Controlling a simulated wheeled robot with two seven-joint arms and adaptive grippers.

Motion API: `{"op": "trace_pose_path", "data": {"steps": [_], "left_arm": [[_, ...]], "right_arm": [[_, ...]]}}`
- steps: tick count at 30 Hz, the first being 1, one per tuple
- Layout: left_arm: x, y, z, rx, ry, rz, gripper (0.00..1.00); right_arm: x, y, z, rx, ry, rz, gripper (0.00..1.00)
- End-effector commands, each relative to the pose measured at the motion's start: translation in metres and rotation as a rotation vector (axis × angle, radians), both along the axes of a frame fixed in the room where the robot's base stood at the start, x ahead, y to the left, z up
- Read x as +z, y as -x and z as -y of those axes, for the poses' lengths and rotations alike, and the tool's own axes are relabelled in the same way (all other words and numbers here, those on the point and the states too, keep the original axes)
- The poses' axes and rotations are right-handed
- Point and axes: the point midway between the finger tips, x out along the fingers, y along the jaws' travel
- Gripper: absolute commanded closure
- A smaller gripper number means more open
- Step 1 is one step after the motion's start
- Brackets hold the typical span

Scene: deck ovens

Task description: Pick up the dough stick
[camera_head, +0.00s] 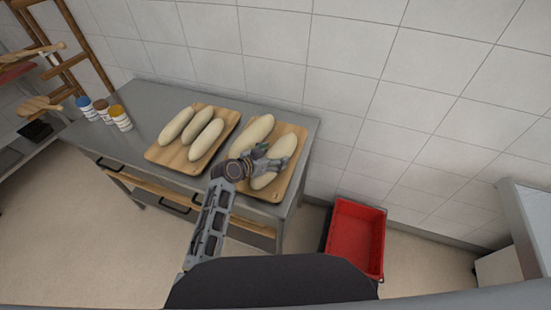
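Pale dough sticks lie on two wooden boards on a grey metal table. The right board (298,132) holds two: one dough stick (253,133) on the left, and another dough stick (284,150) on the right, partly hidden by my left gripper. The left board (224,113) holds three, one of them a dough stick (206,140) nearest the right board. My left gripper (272,161) is over the right-hand stick on the right board, its fingers at the stick's middle. I cannot tell whether they are closed around it. My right gripper is not in view.
Several small jars (102,111) stand at the table's left end. A red crate (355,238) is to the right of the table. A tiled wall (350,60) runs behind. A wooden rack (72,60) and a shelf are at far left. Bare table (160,97) shows behind the left board.

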Motion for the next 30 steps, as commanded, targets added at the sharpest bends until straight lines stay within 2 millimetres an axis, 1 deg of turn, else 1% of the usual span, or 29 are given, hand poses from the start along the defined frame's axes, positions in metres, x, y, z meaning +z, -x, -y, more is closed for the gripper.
{"op": "trace_pose_path", "data": {"steps": [1, 8, 17, 18, 20, 26, 30], "left_arm": [[0.0, 0.0, 0.0, 0.0, 0.0, 0.0, 0.32], [0.0, 0.0, 0.0, 0.0, 0.0, 0.0, 0.61], [0.002, 0.0, 0.0, 0.0, 0.001, 0.001, 0.63], [0.003, 0.0, 0.0, 0.0, 0.0, 0.001, 0.68], [0.006, 0.0, 0.0, 0.0, 0.0, 0.001, 0.69], [0.024, -0.001, 0.0, 0.0, 0.0, 0.004, 0.69], [0.044, -0.001, 0.0, -0.001, 0.0, 0.006, 0.69]], "right_arm": [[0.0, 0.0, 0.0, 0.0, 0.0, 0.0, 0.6], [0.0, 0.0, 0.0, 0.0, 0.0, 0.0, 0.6], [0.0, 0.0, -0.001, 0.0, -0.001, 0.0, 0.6], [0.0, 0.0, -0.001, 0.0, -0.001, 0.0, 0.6], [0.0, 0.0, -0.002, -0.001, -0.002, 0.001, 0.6], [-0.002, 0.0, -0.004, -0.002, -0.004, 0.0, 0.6], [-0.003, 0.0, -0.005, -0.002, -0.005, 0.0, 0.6]]}}
